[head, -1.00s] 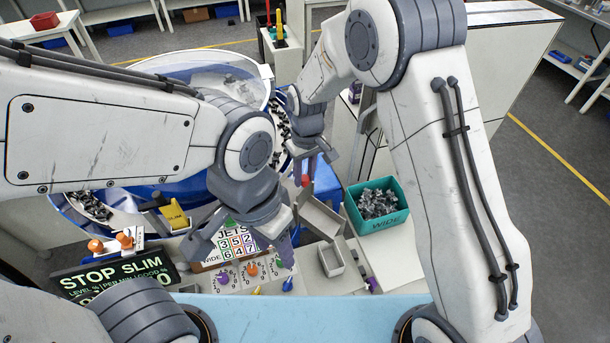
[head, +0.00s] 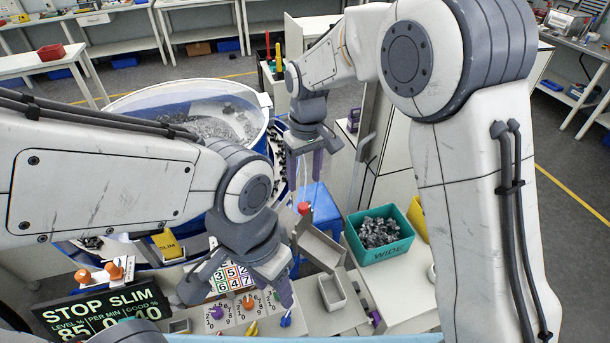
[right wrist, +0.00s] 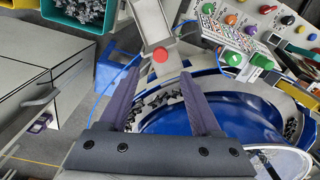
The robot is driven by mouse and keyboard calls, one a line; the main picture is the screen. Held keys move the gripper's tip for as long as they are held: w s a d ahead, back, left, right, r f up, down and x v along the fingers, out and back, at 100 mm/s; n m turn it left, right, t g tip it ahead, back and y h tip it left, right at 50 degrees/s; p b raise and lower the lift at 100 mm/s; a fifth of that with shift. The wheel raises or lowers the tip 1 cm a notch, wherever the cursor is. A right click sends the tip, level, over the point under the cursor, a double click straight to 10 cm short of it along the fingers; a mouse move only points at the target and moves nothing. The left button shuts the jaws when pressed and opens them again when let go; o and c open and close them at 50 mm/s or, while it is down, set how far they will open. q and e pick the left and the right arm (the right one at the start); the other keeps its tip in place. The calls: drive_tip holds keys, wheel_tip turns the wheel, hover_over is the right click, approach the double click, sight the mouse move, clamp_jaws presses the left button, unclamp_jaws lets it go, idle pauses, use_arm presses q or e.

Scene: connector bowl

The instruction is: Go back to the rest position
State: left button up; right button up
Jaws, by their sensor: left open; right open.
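My left gripper (head: 237,292) is open and empty above the control panel, partly covering the number card (head: 235,277). My right gripper (head: 303,165) is farther back, beside the right edge of the blue-sided bowl feeder (head: 215,112). In the right wrist view the right gripper's (right wrist: 160,93) two purple fingers are apart with nothing between them. Below them show the blue bowl wall (right wrist: 215,117) and a track with dark connectors (right wrist: 165,98). A red button or cap (right wrist: 160,55) shows beyond the fingertips.
A teal WIDE bin (head: 380,252) of grey connectors stands right of the chute (head: 320,248). A small grey tray (head: 332,291) sits in front. The STOP SLIM display (head: 100,312) is at the front left. Knobs (head: 250,303) line the panel below my left gripper. Open floor lies far right.

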drive_tip(key=shift+r, duration=0.8)
drive_tip(key=shift+s, duration=0.1)
drive_tip(key=s+d+f+b, duration=0.2)
drive_tip(key=s, duration=1.1)
drive_tip(key=s+d+f+b, duration=0.2)
drive_tip(key=s+b, duration=0.1)
drive_tip(key=s, duration=1)
drive_tip(key=shift+s+d+n+y, duration=0.25)
drive_tip(key=shift+d+n+y, duration=0.05)
drive_tip(key=shift+d+n, duration=0.1)
drive_tip(key=shift+a, duration=0.1)
